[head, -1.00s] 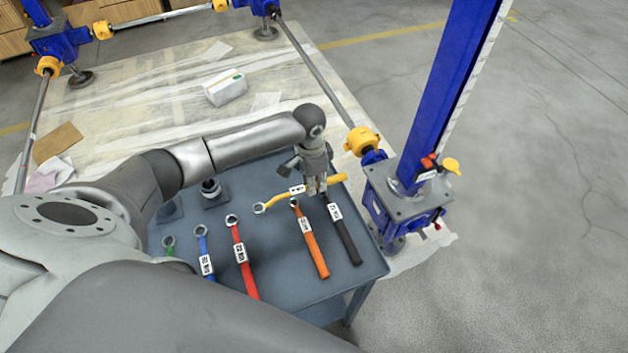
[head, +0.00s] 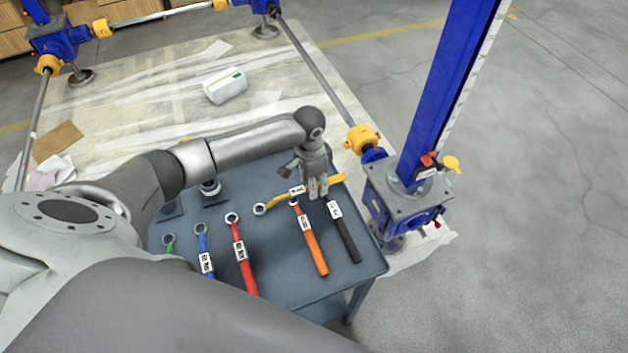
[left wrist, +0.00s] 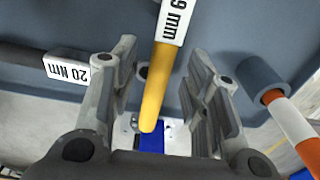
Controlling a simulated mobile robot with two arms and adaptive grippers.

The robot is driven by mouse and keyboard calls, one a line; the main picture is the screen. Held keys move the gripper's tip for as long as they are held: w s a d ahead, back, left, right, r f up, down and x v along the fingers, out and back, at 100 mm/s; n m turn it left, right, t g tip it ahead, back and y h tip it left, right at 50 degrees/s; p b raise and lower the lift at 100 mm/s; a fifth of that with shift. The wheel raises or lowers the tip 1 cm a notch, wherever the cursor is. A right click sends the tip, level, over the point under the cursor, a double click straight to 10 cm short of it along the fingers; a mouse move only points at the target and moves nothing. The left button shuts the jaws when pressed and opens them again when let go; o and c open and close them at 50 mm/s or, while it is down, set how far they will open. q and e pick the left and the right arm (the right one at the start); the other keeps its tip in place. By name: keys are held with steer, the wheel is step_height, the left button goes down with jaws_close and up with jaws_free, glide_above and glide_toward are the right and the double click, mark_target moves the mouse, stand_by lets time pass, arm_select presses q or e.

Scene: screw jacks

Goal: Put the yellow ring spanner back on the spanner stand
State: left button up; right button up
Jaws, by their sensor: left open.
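The yellow ring spanner (head: 275,202) lies across the far part of the blue-grey table, its ring end to the left and its handle end to the right. My left gripper (head: 318,192) is open over its handle. In the left wrist view, the yellow handle (left wrist: 157,85) with a "9 mm" label runs between my spread fingers (left wrist: 165,100), with visible gaps on both sides. A dark post on a base plate (head: 210,190) may be the spanner stand; my arm partly hides it. My right gripper is not in view.
An orange spanner (head: 314,248) and a black-handled tool (head: 345,235) lie close below the gripper. Red (head: 242,260), blue (head: 204,255) and green (head: 169,244) spanners lie further left. A blue screw jack (head: 405,200) stands just beyond the table's right edge (head: 378,272).

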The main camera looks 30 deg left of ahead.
arm_select(q)
steer(key=shift+r, duration=0.1)
step_height(320, 180, up, 13)
steer(key=shift+s+a+f, duration=0.2)
steer(key=shift+s+a, duration=0.05)
steer(key=shift+s, duration=0.05)
steer(key=shift+f, duration=0.1)
